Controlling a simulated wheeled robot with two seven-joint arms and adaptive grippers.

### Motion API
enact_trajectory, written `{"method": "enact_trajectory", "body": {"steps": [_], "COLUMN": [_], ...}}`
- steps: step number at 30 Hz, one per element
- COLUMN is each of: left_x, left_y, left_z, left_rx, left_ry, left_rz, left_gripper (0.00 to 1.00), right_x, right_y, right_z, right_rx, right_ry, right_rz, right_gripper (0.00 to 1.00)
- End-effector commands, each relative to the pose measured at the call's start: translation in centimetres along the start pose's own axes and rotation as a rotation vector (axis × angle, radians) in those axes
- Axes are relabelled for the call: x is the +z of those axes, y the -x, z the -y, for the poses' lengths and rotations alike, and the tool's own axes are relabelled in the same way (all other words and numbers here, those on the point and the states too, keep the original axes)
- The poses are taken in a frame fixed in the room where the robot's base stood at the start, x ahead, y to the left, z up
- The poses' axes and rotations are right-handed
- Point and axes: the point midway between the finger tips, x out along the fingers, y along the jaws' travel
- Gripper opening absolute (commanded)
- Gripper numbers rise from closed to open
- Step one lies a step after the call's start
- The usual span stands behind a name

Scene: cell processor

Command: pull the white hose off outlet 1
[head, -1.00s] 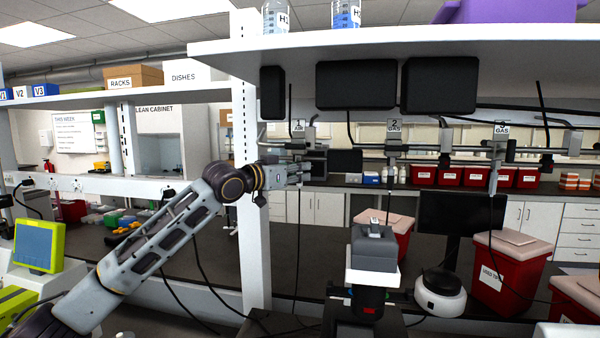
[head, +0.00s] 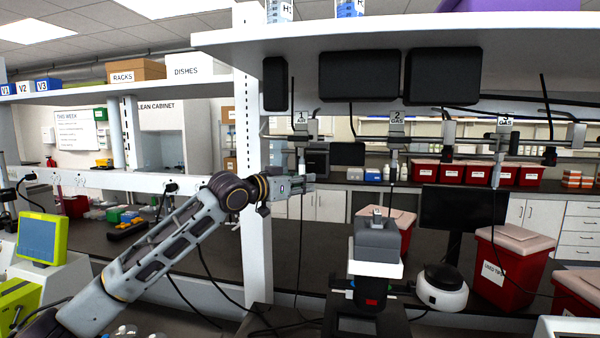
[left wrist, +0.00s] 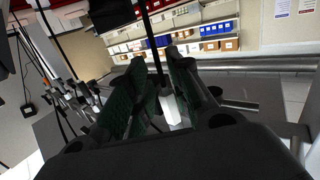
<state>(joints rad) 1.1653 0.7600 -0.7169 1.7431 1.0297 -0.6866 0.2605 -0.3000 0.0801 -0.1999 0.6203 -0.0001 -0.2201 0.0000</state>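Outlet 1 (head: 301,120) is the leftmost labelled outlet on the rail under the shelf. The white hose end (head: 301,164) shows below its valve, just above my left gripper (head: 303,184). In the left wrist view, which looks upside down, the white piece (left wrist: 171,109) sits between the fingers of my left gripper (left wrist: 156,70), with a dark line running from it. The fingers look closed on the hose, with little gap. I cannot tell whether the white end still touches the outlet. My right gripper is not in view.
Outlet 2 (head: 396,120) and outlet 3 (head: 504,125) stand farther right on the same rail. A white upright post (head: 254,200) is just left of the gripper. The shelf (head: 400,40) overhangs the outlets. Red bins (head: 508,262) stand on the bench below.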

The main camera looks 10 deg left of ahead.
Motion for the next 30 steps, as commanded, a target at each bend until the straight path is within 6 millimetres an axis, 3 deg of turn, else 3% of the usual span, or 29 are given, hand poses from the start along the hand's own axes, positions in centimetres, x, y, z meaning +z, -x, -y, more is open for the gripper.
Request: {"method": "enact_trajectory", "body": {"steps": [3, 17, 30], "left_x": [-0.7, -1.2, -1.0], "left_y": [0.2, 0.6, 4.0], "left_z": [0.1, 0.2, 0.2], "left_rx": [-0.002, -0.005, -0.006], "left_ry": [-0.003, -0.005, -0.006], "left_rz": [-0.013, -0.021, -0.020], "left_gripper": [0.39, 0.39, 0.39], "right_x": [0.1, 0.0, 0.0], "right_y": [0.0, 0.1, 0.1], "right_z": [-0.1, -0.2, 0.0], "right_rx": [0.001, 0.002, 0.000], "right_ry": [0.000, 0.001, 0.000], "right_rz": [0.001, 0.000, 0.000], "right_gripper": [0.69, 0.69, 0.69]}}
